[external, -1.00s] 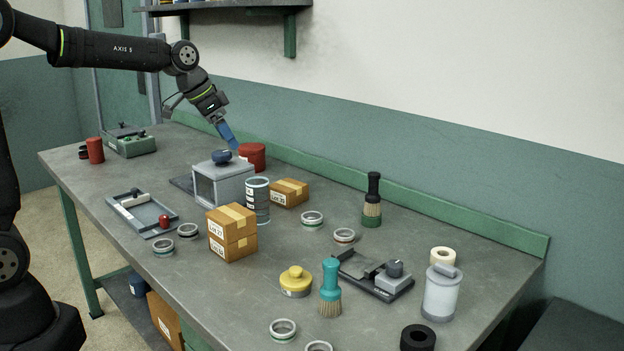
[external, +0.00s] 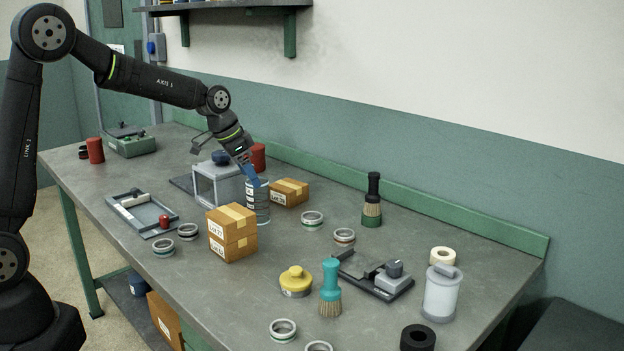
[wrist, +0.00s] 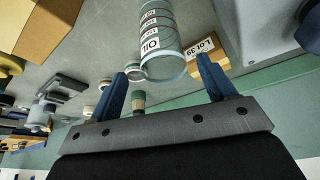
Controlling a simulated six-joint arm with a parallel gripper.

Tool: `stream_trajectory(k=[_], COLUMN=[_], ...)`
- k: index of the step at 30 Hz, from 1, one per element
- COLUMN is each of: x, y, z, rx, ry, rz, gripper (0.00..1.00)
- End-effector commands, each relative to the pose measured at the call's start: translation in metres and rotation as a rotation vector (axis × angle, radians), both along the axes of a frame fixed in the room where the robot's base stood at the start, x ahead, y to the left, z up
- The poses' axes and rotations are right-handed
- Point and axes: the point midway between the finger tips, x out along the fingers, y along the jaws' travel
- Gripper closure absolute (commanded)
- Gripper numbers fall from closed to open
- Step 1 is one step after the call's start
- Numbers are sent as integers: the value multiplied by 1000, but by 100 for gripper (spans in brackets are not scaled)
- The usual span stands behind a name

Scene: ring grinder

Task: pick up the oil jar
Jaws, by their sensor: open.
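My gripper (external: 252,178) is at the jar's top in the external view, blue fingers pointing down. In the wrist view my gripper (wrist: 163,77) is open with nothing between the fingers. I cannot tell whether a finger touches the jar.
The grey case (external: 215,186) is close on the left. A red container (external: 259,156) is behind. Metal rings (external: 312,220) lie to the right.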

Motion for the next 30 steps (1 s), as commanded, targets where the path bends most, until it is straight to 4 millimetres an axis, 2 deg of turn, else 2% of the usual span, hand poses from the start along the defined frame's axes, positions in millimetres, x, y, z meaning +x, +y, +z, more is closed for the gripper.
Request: stream_trajectory(k=[12,20,27,30], x=[12,13,13,13], y=[-20,-21,-21,-21], z=[-43,-45,-45,-45], rx=[1,-1,0,-1], ry=[0,-1,0,0], rz=[-1,-1,0,0], gripper=[24,24,69,84])
